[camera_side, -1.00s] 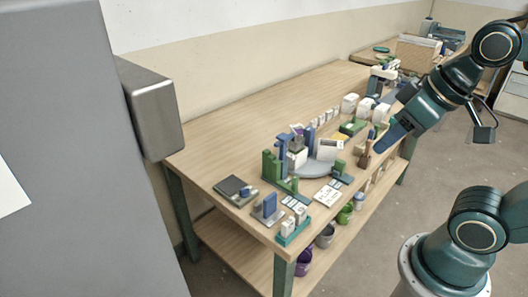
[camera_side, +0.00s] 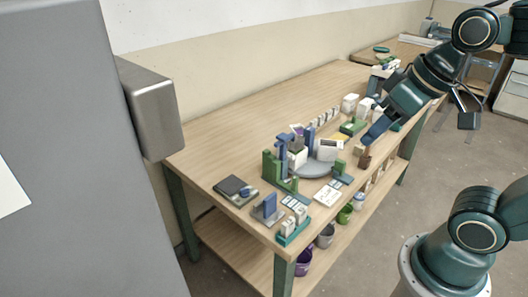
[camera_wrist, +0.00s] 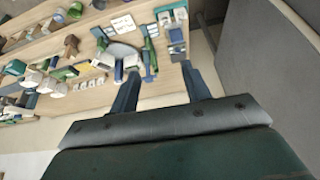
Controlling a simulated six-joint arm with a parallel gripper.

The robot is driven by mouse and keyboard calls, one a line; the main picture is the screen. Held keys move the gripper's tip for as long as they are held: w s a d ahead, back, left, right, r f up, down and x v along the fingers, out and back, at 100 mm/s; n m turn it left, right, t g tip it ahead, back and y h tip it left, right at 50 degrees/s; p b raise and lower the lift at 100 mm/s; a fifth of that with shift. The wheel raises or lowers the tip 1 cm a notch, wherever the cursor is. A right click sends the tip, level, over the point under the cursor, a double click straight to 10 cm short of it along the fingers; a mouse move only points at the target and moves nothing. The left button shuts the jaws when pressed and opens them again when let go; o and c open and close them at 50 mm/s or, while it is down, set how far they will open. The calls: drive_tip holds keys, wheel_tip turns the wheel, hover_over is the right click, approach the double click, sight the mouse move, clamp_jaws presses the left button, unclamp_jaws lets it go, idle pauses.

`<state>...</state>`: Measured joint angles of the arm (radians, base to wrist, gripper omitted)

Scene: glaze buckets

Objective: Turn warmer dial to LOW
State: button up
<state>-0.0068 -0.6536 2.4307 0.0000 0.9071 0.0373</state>
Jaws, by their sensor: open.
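My gripper (camera_side: 376,131) is at the right of the cluster on the wooden workbench (camera_side: 232,137), above the front side near a brown block (camera_side: 365,159). In the wrist view my gripper (camera_wrist: 159,70) has its two dark blue fingers wide apart with nothing between them; the bench items lie beyond the tips. I cannot make out a warmer, its dial or any LOW mark in either view; they are too small to tell or hidden.
A grey round plate (camera_side: 315,169) carries white boxes, beside green and blue stands (camera_side: 272,166). A dark flat pad (camera_side: 233,187) lies at the left. Buckets, one purple (camera_side: 303,262), stand on the lower shelf. The back left of the benchtop is clear. A grey cabinet (camera_side: 60,150) fills the left.

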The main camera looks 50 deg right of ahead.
drive_tip(key=w+m+g, duration=0.1)
drive_tip(key=w+g, duration=0.1)
drive_tip(key=w, duration=0.8)
drive_tip(key=m+g, duration=0.3)
drive_tip(key=m, duration=0.1)
hover_over(244, 188)
wheel_tip(244, 188, down, 16)
drive_tip(key=shift+w+r, duration=0.1)
drive_tip(key=shift+r, duration=0.05)
drive_tip(key=shift+f, duration=6.9)
drive_tip(key=c, duration=1)
